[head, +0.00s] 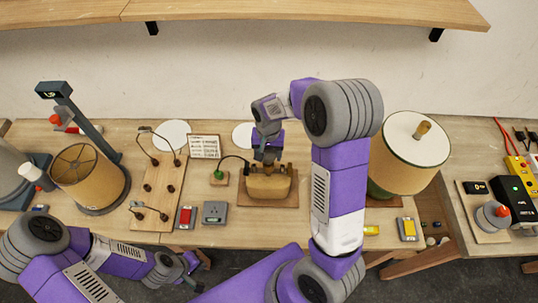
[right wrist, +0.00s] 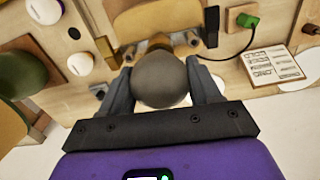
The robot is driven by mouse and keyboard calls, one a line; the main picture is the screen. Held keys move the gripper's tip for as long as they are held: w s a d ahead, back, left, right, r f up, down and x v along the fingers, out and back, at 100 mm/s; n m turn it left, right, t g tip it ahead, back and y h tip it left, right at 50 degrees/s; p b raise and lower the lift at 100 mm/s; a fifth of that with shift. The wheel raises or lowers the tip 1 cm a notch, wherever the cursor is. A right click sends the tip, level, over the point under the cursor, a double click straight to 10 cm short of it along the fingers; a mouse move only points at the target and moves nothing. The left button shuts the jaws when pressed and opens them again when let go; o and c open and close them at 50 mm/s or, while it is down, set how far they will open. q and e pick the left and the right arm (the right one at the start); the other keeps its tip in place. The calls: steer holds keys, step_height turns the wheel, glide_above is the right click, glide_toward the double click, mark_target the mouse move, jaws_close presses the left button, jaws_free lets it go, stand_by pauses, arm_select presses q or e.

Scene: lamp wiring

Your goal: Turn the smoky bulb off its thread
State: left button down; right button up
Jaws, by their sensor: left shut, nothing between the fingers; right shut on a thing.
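The smoky bulb (right wrist: 162,80), a round grey-brown globe, sits between the two fingers of my right gripper (right wrist: 161,74) in the right wrist view. The fingers are shut on it from both sides. In the head view my right gripper (head: 268,152) points down over a tan wooden lamp block (head: 268,188), and the bulb is mostly hidden there. The bulb's thread is behind the globe, so I cannot tell how far it is engaged. My left gripper (head: 190,264) is shut and empty, low by the table's front edge.
A green plug (head: 218,175) with a black cord stands left of the block. A wooden board with posts (head: 158,190) and a drum-shaded lamp (head: 90,178) are further left. A large shaded lamp (head: 405,155) stands right, behind my right arm. A shelf (head: 300,12) overhangs the back.

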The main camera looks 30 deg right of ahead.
steer(key=n, duration=0.9)
steer(key=shift+r, duration=0.1)
steer(key=n+p, duration=0.1)
steer(key=n, duration=0.5)
steer(key=shift+r, duration=0.1)
steer(key=shift+n, duration=0.4)
steer(key=shift+r+p, duration=0.6)
steer(key=shift+p, duration=0.1)
steer(key=shift+r+p, duration=1.75)
steer(key=shift+r, duration=0.65)
